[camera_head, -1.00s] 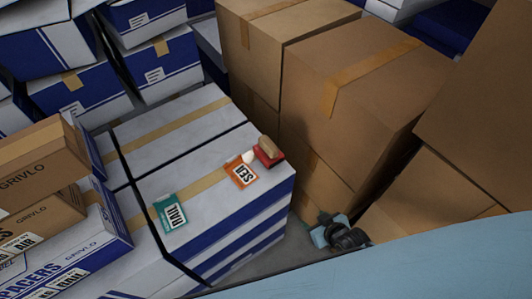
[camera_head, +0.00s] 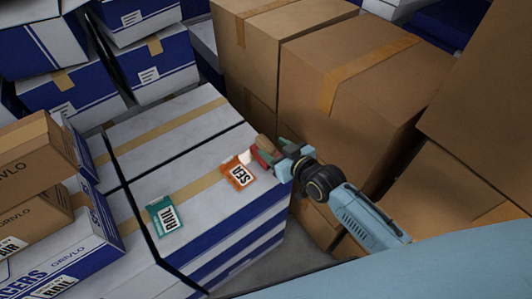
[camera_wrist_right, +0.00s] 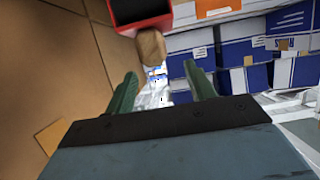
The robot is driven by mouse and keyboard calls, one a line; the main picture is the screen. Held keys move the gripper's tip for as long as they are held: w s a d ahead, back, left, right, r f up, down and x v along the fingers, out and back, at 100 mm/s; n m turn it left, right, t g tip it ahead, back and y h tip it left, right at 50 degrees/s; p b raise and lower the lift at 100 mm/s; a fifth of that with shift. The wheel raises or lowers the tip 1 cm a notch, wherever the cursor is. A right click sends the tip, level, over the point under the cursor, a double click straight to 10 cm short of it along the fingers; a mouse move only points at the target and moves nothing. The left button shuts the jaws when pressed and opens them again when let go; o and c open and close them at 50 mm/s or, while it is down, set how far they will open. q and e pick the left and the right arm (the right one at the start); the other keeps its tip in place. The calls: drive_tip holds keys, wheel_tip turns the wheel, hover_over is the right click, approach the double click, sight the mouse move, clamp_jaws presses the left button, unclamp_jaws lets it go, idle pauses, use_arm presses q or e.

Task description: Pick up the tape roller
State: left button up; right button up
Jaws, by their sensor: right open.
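The tape roller (camera_head: 265,143) has a red body and a tan handle. It sits on the white and blue box stack (camera_head: 200,140), close to the right edge of its top. In the right wrist view its dark-topped red body (camera_wrist_right: 142,12) is at the top edge, with the tan handle (camera_wrist_right: 151,47) pointing down toward the fingers. My right gripper (camera_head: 281,151) is just right of the roller in the head view. Its green fingers (camera_wrist_right: 160,76) are open, with the handle end just beyond them; whether they touch is unclear. My left gripper is out of view.
An orange label card (camera_head: 238,172) lies left of the roller, and a green one (camera_head: 166,216) farther left. Large brown cartons (camera_head: 345,95) stand close behind and right of my right gripper. More boxes (camera_head: 35,205) are stacked at the left.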

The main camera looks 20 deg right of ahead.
sight(268, 144)
drive_tip(key=shift+w+a+f, duration=0.1)
drive_tip(key=shift+w, duration=0.15)
drive_tip(key=b+x, duration=0.1)
drive_tip(key=x, duration=0.4)
drive_tip(key=shift+d+f+b, duration=0.1)
drive_tip(key=shift+d+b, duration=0.1)
drive_tip(key=shift+b, duration=0.1)
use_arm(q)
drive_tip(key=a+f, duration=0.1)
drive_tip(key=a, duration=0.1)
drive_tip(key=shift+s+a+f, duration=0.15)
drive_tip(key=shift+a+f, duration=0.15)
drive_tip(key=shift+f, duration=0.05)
use_arm(e)
drive_tip(key=shift+c, duration=0.3)
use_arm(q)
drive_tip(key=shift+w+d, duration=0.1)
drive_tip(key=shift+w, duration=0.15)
use_arm(e)
clamp_jaws()
